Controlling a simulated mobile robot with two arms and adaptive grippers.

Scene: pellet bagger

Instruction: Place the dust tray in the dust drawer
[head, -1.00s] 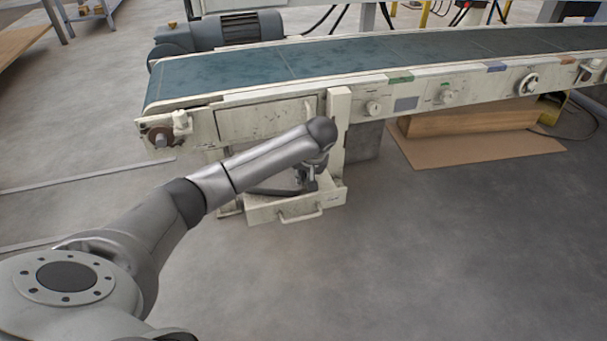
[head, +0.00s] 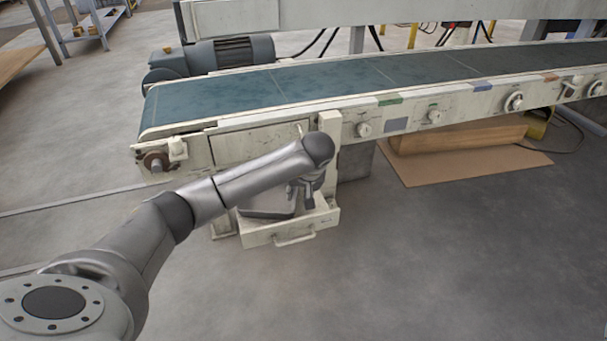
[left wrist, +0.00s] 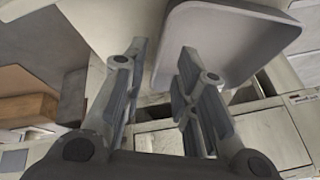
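The dust drawer (head: 290,231) is a cream box with a front handle, pulled out under the conveyor's near end. The grey dust tray (head: 268,208) sits in the drawer's left part, its right side partly behind my gripper. My left gripper (head: 306,200) points down at the tray's right side, over the drawer. In the left wrist view the tray (left wrist: 225,45) shows as a grey pan with a raised rim. The fingers of my left gripper (left wrist: 160,58) stand apart, with the tray's edge between them in the picture; contact cannot be told. My right gripper is not in view.
The conveyor (head: 300,85) with its green belt runs above the drawer. A cream post (head: 330,150) rises close behind my gripper. A wooden block (head: 458,137) on cardboard lies to the right. The floor in front of the drawer is clear.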

